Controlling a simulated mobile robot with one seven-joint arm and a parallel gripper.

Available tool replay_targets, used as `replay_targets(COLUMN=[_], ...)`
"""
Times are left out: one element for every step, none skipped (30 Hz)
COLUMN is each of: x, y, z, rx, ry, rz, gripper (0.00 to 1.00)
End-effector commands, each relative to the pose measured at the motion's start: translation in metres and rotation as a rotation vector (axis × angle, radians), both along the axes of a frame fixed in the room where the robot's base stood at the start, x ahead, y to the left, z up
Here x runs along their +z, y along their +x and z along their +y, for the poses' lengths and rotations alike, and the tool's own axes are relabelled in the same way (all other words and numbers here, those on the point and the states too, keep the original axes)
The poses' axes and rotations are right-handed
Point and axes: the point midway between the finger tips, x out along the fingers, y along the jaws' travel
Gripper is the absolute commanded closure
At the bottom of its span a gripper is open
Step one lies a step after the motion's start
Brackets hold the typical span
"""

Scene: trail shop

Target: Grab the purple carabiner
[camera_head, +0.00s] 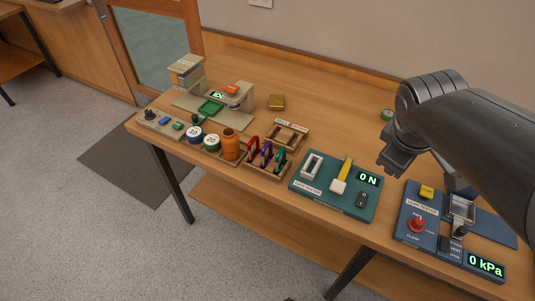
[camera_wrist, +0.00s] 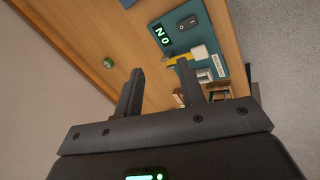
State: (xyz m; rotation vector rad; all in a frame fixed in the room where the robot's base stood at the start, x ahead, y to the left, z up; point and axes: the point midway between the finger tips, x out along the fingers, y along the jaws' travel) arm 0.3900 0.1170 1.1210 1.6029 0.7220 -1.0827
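The purple carabiner (camera_head: 266,153) stands in a wooden rack (camera_head: 262,172), between a red carabiner (camera_head: 253,147) on its left and a teal carabiner (camera_head: 280,161) on its right. My gripper (camera_head: 391,161) is above the table, to the right of the rack and apart from it. In the wrist view my gripper (camera_wrist: 160,88) has its two fingers apart with nothing held between them. I cannot make out the purple carabiner in the wrist view.
A teal hook tester (camera_head: 330,199) reading 0 N lies between the rack and my gripper's side. A blue leak tester (camera_head: 405,240) is at the right. Orange and numbered cylinders stand left of the rack, with an orange bottle (camera_head: 231,145) closest. A wooden frame (camera_head: 287,133) lies behind it.

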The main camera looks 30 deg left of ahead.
Motion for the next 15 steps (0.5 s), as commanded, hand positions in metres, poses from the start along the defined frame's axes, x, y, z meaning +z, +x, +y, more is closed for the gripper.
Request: replay_targets(x=[-0.005,-0.007,-0.011,-0.013,-0.017,-0.021,-0.025,-0.028,-0.034,-0.039,-0.043,-0.050,-0.055,-0.060,-0.066], y=[0.008,0.013,0.018,0.021,0.024,0.027,0.029,0.030,0.031,0.030,0.030,0.027,0.026,0.023,0.019], z=[0.023,0.035,0.052,0.065,0.079,0.098,0.112,0.127,0.147,0.162,0.178,0.198,0.212,0.226,0.244], rx=[0.127,0.204,0.309,0.387,0.466,0.571,0.649,0.728,0.833,0.912,0.989,1.091,1.164,1.235,1.321], ry=[-0.060,-0.098,-0.149,-0.186,-0.224,-0.275,-0.311,-0.348,-0.399,-0.435,-0.472,-0.521,-0.556,-0.590,-0.632], rz=[0.012,0.015,0.020,0.023,0.025,0.027,0.029,0.029,0.029,0.029,0.027,0.026,0.024,0.022,0.017], gripper=[0.64,0.64,0.64,0.64,0.64,0.64,0.64,0.64,0.64,0.64,0.64,0.64,0.64,0.64,0.64])
